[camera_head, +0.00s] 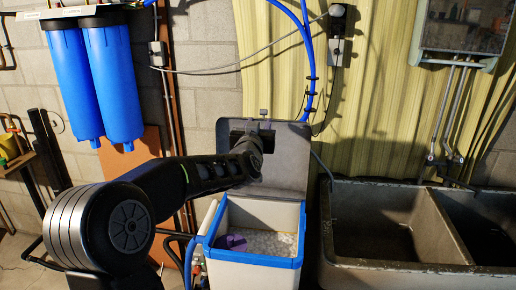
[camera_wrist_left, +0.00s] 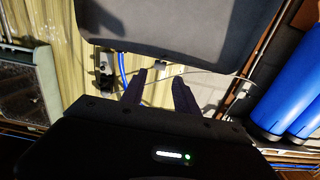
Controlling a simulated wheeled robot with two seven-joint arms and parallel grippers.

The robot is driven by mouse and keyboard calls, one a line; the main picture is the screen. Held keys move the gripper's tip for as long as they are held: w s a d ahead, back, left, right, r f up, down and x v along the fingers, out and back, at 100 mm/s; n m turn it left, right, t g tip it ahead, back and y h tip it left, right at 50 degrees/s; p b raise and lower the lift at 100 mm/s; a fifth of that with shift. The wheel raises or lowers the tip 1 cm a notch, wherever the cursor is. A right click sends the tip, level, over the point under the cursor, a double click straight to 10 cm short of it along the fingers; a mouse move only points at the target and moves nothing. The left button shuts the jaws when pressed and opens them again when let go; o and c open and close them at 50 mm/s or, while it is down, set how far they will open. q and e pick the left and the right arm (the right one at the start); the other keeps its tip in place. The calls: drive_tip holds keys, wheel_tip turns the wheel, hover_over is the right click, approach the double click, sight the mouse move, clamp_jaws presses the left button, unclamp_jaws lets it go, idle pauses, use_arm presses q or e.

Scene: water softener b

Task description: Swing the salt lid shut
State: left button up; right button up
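The grey salt lid (camera_head: 288,160) stands open, upright at the back of the white salt bin (camera_head: 262,282) with its blue rim. White salt and a purple object show inside the bin. My left gripper (camera_head: 262,122) is at the upper part of the lid and covers some of it; its fingertips are hard to make out there. In the left wrist view the left gripper's two dark fingers (camera_wrist_left: 160,84) are spread with nothing between them, close to the edge of the lid (camera_wrist_left: 180,25). I cannot tell whether they touch it. My right gripper is not in view.
A stone double sink (camera_head: 400,266) stands right of the bin. Two blue filter cylinders (camera_head: 95,85) hang on the wall at left. Blue hoses (camera_head: 309,60) and a cable run down the wall behind the lid. The space above the bin's opening looks clear.

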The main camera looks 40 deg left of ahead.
sight(263, 114)
use_arm(q)
drive_tip(key=p+x, duration=0.3)
drive_tip(key=x, duration=0.5)
drive_tip(key=shift+p, duration=0.35)
drive_tip(key=shift+f, duration=0.1)
drive_tip(key=shift+c, duration=0.7)
drive_tip(key=shift+s+b, duration=0.1)
drive_tip(key=shift+b, duration=0.2)
clamp_jaws()
